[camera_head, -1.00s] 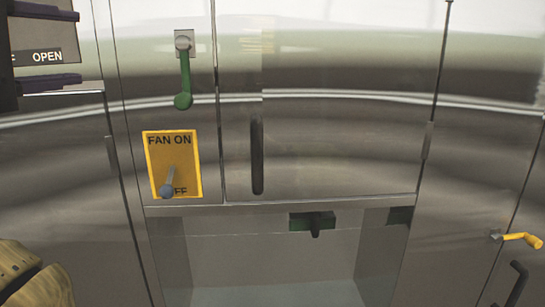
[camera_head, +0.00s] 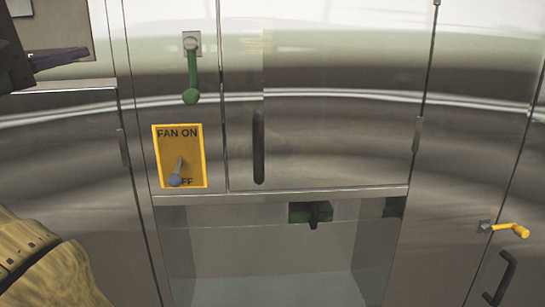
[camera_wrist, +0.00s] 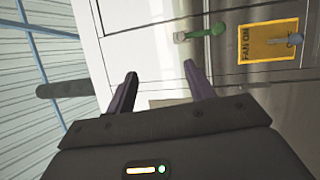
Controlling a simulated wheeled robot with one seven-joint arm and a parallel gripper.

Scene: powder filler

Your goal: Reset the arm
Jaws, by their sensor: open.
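My gripper (camera_wrist: 160,72) is open and empty in the wrist view, its two dark purple fingers apart with nothing between them. In the head view one dark finger (camera_head: 60,60) shows at the upper left edge, in front of the steel cabinet; the rest of the gripper is cut off. My yellowish arm cover (camera_head: 50,265) fills the lower left corner. The gripper is left of the green handle (camera_head: 190,70) and the yellow fan panel (camera_head: 194,145), and appears clear of both. The fan panel's grey lever (camera_head: 177,172) points down towards OFF.
The steel cabinet front has a dark vertical door handle (camera_head: 258,147). Below is a recess with a green-and-black fitting (camera_head: 311,213). A yellow handle (camera_head: 508,230) and a black handle (camera_head: 497,280) are at right. A dark bar (camera_wrist: 63,89) shows in the wrist view.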

